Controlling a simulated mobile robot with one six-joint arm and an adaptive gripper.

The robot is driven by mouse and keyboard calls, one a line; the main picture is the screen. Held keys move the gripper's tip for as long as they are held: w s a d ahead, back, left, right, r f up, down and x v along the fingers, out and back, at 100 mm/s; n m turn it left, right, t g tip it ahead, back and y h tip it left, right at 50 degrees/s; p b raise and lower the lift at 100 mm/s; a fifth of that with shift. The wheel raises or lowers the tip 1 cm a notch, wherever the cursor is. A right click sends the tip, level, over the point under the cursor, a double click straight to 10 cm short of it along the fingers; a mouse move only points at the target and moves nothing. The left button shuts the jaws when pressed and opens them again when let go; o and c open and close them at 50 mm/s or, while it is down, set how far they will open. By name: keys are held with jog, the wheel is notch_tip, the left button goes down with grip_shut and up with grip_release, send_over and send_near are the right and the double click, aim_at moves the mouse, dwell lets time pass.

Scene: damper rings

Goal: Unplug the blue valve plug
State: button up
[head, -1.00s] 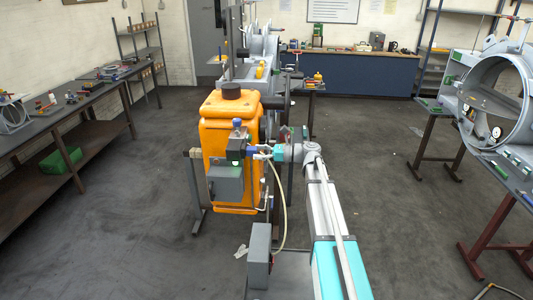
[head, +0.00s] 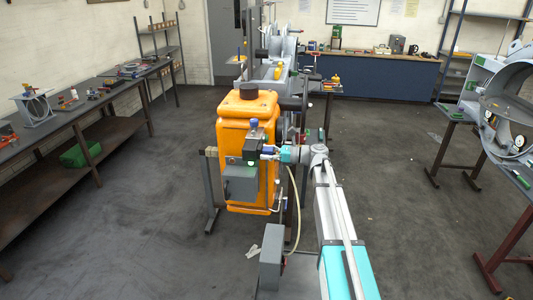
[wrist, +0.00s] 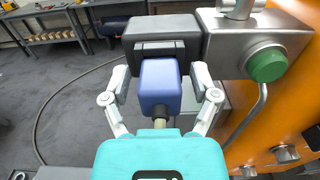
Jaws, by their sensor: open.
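The blue valve plug (wrist: 160,85) sits against the dark valve block (wrist: 160,38) in the wrist view, with a pale cable end below it. My gripper (wrist: 161,76) is open, with one finger on each side of the plug. Gaps seem to remain between fingers and plug. In the head view the blue plug (head: 268,149) shows small beside the dark valve, on the front of the orange housing (head: 232,125). My gripper (head: 274,152) reaches it from the right and partly hides it.
A green button (wrist: 267,65) on a metal block is close to the right of my gripper. A thin metal pipe (wrist: 248,115) runs below it. A hose (head: 297,205) hangs down to a grey box (head: 270,255). Workbenches (head: 75,125) line the left wall.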

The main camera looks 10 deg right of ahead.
jog(key=shift+c, duration=0.2)
dwell(0.6)
grip_shut()
jog(key=shift+o, duration=1.8)
grip_release()
jog(key=shift+d, duration=0.1)
jog(key=v, duration=1.2)
